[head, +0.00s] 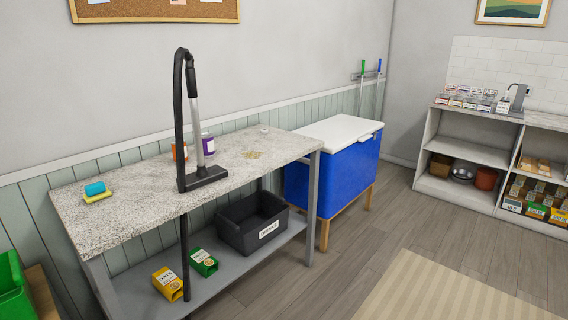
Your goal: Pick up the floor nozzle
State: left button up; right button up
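The black floor nozzle (206,177) lies flat on the speckled grey worktop (130,217), near its front edge. A silver and black wand (195,115) rises upright from it. A black hose (180,110) loops over from the top of the wand and runs down in front of the table to the lower shelf. Neither of my grippers is in view.
A blue sponge roll (95,188), yellow sponge (97,197), orange container (178,151) and purple container (208,145) stand on the worktop. A black bin (240,237) sits on the lower shelf. A blue cooler (335,172) stands right of the table. Floor is clear ahead.

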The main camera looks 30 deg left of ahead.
aim_at(204, 175)
jog(key=i+l, duration=0.2)
jog(key=i, duration=0.25)
jog(key=i+l, duration=0.2)
jog(key=i, duration=0.2)
jog(key=i+l, duration=0.25)
jog(key=i, duration=0.2)
jog(key=i+l, duration=0.2)
jog(key=i, duration=0.2)
jog(key=i+u, duration=0.25)
jog(key=u, duration=0.2)
jog(key=i+u, duration=0.25)
jog(key=u, duration=0.25)
jog(key=i+l+u, duration=0.1)
jog(key=i+u, duration=0.15)
jog(key=u, duration=0.2)
jog(key=i+l+u, duration=0.2)
jog(key=u, duration=0.25)
